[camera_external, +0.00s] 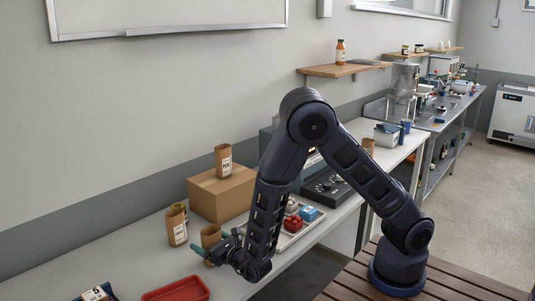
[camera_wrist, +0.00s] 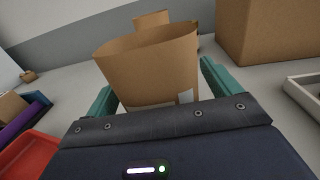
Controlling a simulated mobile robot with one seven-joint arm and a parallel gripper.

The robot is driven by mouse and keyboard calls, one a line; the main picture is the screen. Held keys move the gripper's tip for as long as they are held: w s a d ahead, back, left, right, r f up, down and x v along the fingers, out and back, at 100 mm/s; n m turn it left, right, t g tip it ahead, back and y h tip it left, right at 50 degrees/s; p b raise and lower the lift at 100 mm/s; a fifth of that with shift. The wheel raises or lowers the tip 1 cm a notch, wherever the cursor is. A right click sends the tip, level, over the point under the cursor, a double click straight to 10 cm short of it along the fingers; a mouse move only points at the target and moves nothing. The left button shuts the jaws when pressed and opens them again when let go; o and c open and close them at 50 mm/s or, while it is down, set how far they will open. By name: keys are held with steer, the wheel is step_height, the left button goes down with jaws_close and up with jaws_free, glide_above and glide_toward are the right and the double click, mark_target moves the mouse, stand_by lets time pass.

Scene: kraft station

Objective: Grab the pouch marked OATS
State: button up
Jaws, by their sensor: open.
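A brown paper pouch (camera_external: 211,235) with an open top stands on the white bench. In the wrist view this pouch (camera_wrist: 150,65) stands between the two teal fingers of my gripper (camera_wrist: 158,88). My gripper (camera_external: 212,246) is open around it. A white label shows low on its front, mostly hidden by my gripper, and its wording cannot be read. Another brown pouch (camera_external: 176,226) with a white label stands behind it, and a third pouch (camera_external: 223,160) sits on a cardboard box. I cannot read OATS on any label.
The cardboard box (camera_external: 222,192) stands behind, near the wall. A tray (camera_external: 306,226) with red and blue items lies to the right. A red tray (camera_external: 177,290) is at the front, with a dark blue bin (camera_external: 97,291) left of it. Bare bench lies left of the pouches.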

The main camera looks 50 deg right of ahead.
steer(key=shift+w, duration=0.15)
steer(key=shift+c, duration=0.4)
steer(key=c, duration=1)
